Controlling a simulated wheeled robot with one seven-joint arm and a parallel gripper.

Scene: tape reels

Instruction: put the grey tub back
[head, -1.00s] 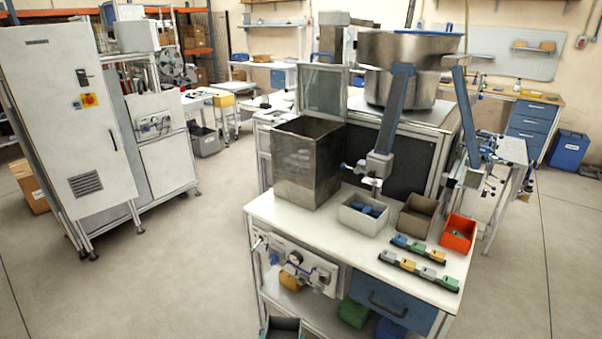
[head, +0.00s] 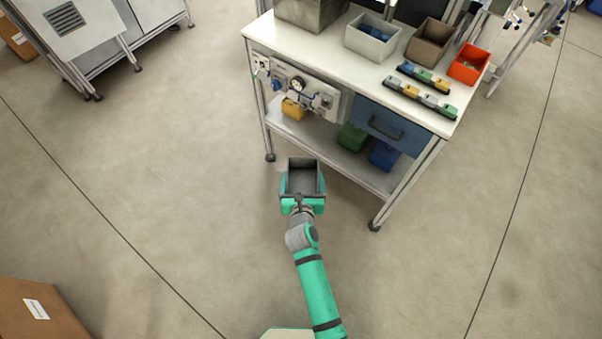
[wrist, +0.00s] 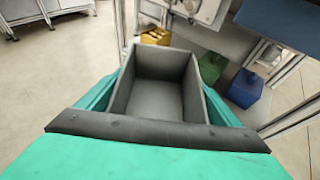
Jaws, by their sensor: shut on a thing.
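The grey tub (head: 303,177) is open-topped and looks empty. My gripper (head: 301,200) is shut on it and holds it out in front of the workbench's lower shelf. In the wrist view the tub (wrist: 158,75) fills the middle, and my gripper's green fingers (wrist: 165,115) lie along its left and right sides. The tub's underside is hidden, so its height above the floor is hard to tell. The lower shelf (head: 325,143) carries a yellow tub (head: 292,109) at the left, and a green tub (head: 352,137) and a blue tub (head: 384,155) at the right. Bare shelf shows between the yellow and green tubs.
The white bench top (head: 330,50) holds a light grey bin (head: 372,38), a brown bin (head: 429,43), an orange bin (head: 468,64) and small coloured blocks. A blue drawer (head: 392,128) hangs above the shelf's right part. A cardboard box (head: 38,312) stands lower left. Floor around is clear.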

